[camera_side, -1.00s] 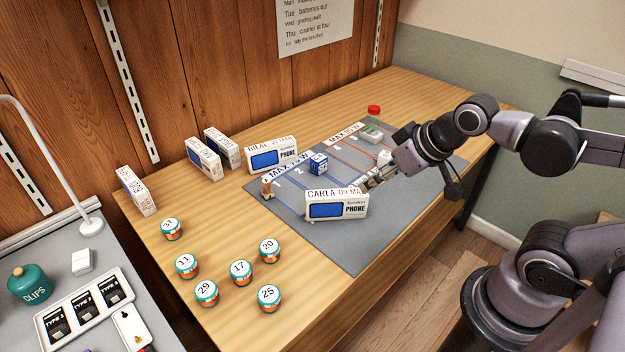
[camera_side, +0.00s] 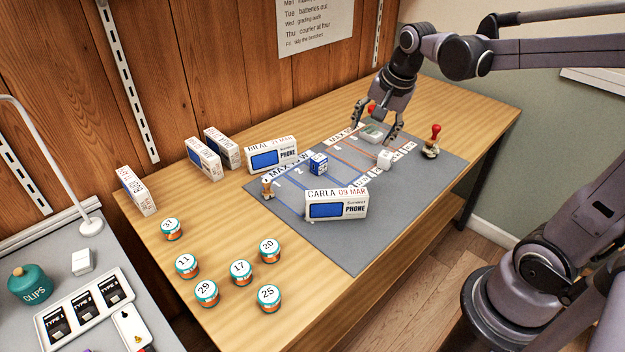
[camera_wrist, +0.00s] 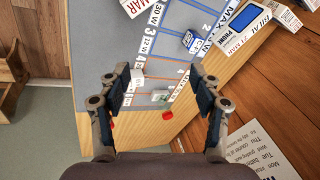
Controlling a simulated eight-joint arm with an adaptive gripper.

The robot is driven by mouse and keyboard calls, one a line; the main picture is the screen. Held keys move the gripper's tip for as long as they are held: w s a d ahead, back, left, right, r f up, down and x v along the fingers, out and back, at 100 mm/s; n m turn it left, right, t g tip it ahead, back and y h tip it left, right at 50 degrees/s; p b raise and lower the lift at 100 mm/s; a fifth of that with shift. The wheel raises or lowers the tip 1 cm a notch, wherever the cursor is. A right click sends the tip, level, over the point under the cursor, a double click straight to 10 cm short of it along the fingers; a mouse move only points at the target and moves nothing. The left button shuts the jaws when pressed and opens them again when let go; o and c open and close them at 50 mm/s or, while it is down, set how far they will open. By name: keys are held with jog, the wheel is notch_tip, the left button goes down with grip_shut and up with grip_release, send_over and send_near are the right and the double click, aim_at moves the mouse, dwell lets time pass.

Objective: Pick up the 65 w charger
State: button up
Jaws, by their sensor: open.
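My gripper (camera_side: 374,132) is open and empty, pointing down above the far end of the grey mat. Below it lies a pale grey-green block (camera_side: 371,135); it also shows between the open fingers in the wrist view (camera_wrist: 161,96). A white cube-like block (camera_side: 384,160) stands nearer on the mat and shows beside the left finger in the wrist view (camera_wrist: 137,76). A blue and white block (camera_side: 318,163) stands further left and also shows in the wrist view (camera_wrist: 189,40). I cannot read which one is marked 65 W.
The mat (camera_side: 354,247) has ruled lines and printed labels. The CARLA phone box (camera_side: 337,204) stands on it; the BILAL phone box (camera_side: 272,156) stands behind. A red-handled stamp (camera_side: 433,141) is at the right. Several numbered tubs (camera_side: 240,272) stand front left.

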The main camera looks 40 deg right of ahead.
jog(key=w+d+f+m+g, duration=0.25)
jog(key=w+d+m, duration=0.25)
jog(key=d+m, duration=0.4)
jog(key=m+g+y, duration=0.1)
jog(key=m, duration=0.9)
send_near(385, 153)
jog(key=shift+a, duration=0.1)
jog(key=shift+f, duration=0.25)
notch_tip(385, 153, down, 11)
jog(key=shift+w+r, duration=0.15)
jog(key=c, duration=1.3)
